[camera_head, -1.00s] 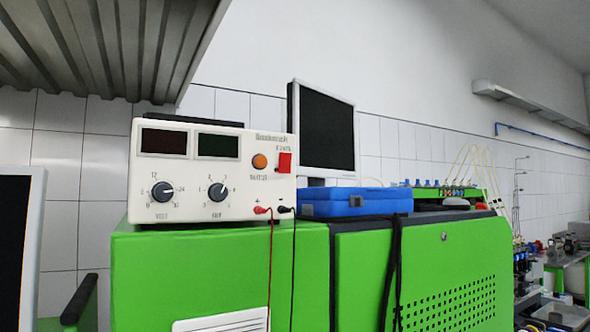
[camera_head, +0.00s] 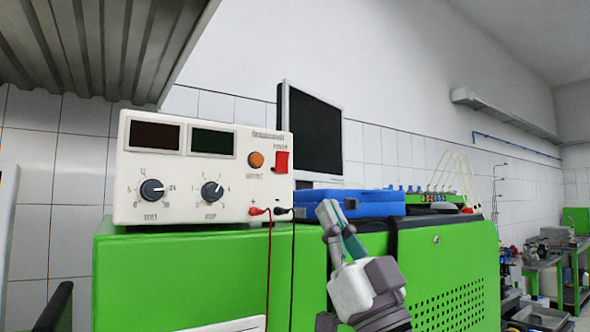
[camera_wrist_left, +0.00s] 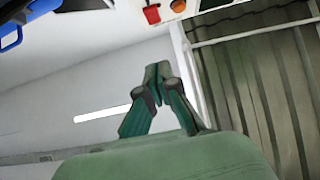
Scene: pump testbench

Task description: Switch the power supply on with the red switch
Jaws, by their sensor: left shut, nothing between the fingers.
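The white power supply (camera_head: 205,190) stands on the green cabinet, with two dark displays and two knobs. Its red switch (camera_head: 282,162) is at the upper right of the front panel, beside an orange button (camera_head: 256,160). My left gripper (camera_head: 328,212) is shut and empty, below and to the right of the red switch, apart from the panel. In the left wrist view the shut fingers (camera_wrist_left: 158,80) show, and the red switch (camera_wrist_left: 152,14) is at the top edge. My right gripper is not in view.
Red and black leads (camera_head: 268,211) hang from the front of the power supply. A blue case (camera_head: 360,203) and a monitor (camera_head: 314,132) stand to its right on the green cabinet (camera_head: 200,275). A corrugated metal canopy (camera_head: 95,45) hangs above at the upper left.

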